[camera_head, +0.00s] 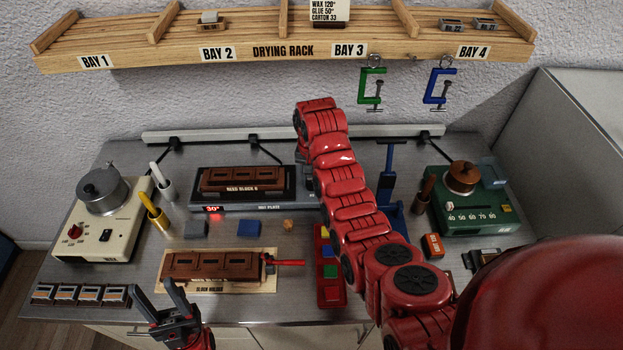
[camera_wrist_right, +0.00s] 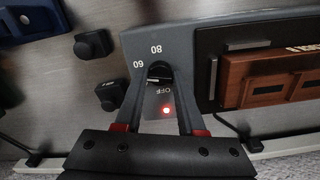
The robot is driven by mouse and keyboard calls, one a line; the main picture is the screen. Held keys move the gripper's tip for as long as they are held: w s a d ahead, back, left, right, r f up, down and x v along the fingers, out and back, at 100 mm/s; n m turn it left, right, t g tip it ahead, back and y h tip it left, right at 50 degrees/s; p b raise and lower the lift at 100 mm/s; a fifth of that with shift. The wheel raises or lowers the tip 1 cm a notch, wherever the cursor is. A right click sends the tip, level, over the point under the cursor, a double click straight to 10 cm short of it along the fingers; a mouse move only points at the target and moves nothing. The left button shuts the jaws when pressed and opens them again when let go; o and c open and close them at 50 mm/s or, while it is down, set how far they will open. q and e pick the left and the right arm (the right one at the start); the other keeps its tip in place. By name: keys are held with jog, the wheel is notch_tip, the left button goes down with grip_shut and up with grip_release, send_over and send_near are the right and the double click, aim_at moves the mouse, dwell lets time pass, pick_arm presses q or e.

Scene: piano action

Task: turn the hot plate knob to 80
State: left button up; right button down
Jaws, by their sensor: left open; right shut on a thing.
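The grey hot plate (camera_head: 240,208) stands at the back middle of the bench with a brown reed block (camera_head: 243,180) on top. Its small red display reads 30°. In the right wrist view, the hot plate's end panel (camera_wrist_right: 190,35) carries the marks OFF, 60 and 80 around the dark knob (camera_wrist_right: 158,70). My right gripper (camera_wrist_right: 158,76) is shut on the knob, one finger on each side. A red light glows beside OFF. The knob's pointer cannot be made out. In the head view my right arm hides this gripper and the knob. My left gripper (camera_head: 175,308) is open and empty at the front left.
A block holder (camera_head: 220,286) with a brown block lies in front of the hot plate. A cream pot unit (camera_head: 100,228) stands left and a green heater unit (camera_head: 470,208) right. Small blocks lie in front of the hot plate. The drying rack (camera_head: 290,50) hangs above.

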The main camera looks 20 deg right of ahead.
jog(key=m, duration=1.1)
jog(key=shift+m, duration=2.1)
jog(key=c, duration=0.5)
grip_release()
